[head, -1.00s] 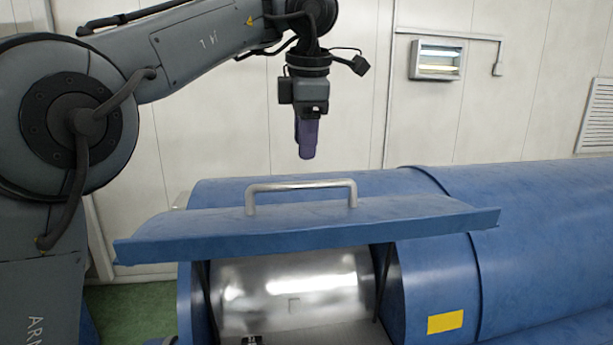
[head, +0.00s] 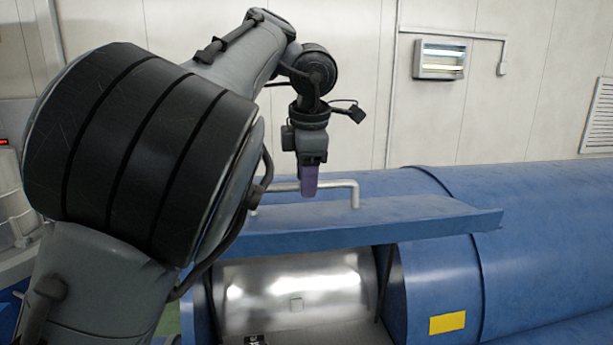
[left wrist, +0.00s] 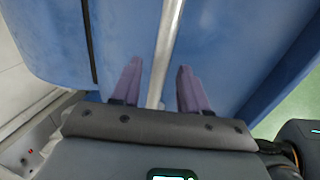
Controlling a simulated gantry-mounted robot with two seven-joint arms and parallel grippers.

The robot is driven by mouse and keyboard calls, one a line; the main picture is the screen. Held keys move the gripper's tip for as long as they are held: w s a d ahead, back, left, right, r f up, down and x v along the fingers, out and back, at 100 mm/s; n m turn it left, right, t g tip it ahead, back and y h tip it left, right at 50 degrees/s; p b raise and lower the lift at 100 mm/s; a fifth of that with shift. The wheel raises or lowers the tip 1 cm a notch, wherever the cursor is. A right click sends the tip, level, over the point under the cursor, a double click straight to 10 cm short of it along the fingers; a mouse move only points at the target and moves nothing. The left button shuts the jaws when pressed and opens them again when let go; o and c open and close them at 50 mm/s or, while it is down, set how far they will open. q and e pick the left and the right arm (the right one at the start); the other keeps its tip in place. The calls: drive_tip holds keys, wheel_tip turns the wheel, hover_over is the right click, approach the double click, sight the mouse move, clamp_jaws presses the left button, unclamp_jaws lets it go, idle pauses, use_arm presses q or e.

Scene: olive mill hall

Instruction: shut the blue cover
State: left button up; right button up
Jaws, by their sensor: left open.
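The blue cover (head: 400,221) stands raised over an opening in a long blue cylindrical housing (head: 540,240). Dark struts show beneath the cover, and a shiny metal drum (head: 295,285) shows in the opening. A silver bar handle (head: 340,183) is fixed on top of the cover. My left gripper (head: 309,192) points down at the handle, in front of its middle in the head view. In the left wrist view its purple fingers (left wrist: 157,85) are apart, with the handle bar (left wrist: 167,45) running between them. Contact with the bar cannot be told. My right gripper is out of view.
A yellow label (head: 447,322) is on the housing's front. A pale panelled wall with a lit lamp box (head: 439,59) and a vent (head: 600,115) stands behind. My left arm covers the left part of the cover.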

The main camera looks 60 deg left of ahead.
use_arm(q)
clamp_jaws()
idle(0.3)
